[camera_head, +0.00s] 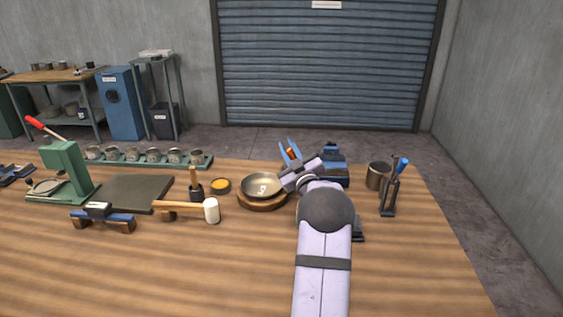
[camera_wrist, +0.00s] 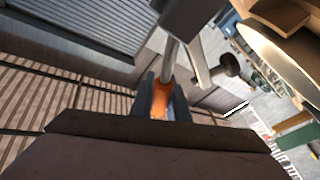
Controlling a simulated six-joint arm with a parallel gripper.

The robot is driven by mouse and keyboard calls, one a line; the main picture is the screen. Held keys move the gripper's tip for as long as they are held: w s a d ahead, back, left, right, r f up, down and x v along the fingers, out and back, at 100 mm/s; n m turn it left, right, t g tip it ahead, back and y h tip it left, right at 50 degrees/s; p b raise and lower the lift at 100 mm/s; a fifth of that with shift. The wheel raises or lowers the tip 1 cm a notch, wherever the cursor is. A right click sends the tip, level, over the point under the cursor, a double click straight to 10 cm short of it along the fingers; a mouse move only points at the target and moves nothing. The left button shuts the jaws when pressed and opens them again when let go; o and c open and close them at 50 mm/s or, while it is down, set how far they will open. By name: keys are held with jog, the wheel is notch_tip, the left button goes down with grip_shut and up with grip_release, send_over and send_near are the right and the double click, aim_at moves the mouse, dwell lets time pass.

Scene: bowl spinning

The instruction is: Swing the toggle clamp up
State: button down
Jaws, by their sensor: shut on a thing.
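The toggle clamp's orange handle (camera_wrist: 161,98) sits between the dark fingers of my gripper (camera_wrist: 162,102) in the wrist view. A metal bar rises from the handle to a dark block, and a dark round knob (camera_wrist: 229,65) is beside it. In the head view, the orange handle (camera_head: 291,154) shows between the blue fingers of my gripper (camera_head: 289,150), which is shut on it. My gripper is behind and right of the brass-coloured bowl (camera_head: 262,184). My arm hides much of the clamp's body.
The bowl rests on a round wooden base (camera_head: 262,204). A mallet (camera_head: 190,207) and a small yellow-filled dish (camera_head: 220,185) are left of it. A metal cup (camera_head: 377,175) and a tool holder (camera_head: 389,196) stand right of my arm. The front left of the table is clear.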

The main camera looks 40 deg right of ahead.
jog(key=s+d+r+m+g+h+b, duration=0.1)
jog(key=s+d+m+h+b, duration=0.6)
jog(key=m+b, duration=0.4)
jog(key=m, duration=0.4)
jog(key=shift+h+b, duration=0.3)
jog(key=shift+g, duration=0.4)
jog(key=c, duration=1.7)
grip_release()
jog(key=shift+r, duration=0.15)
notch_tip(320, 180, up, 10)
jog(key=shift+f, duration=0.1)
jog(key=shift+w+a, duration=0.1)
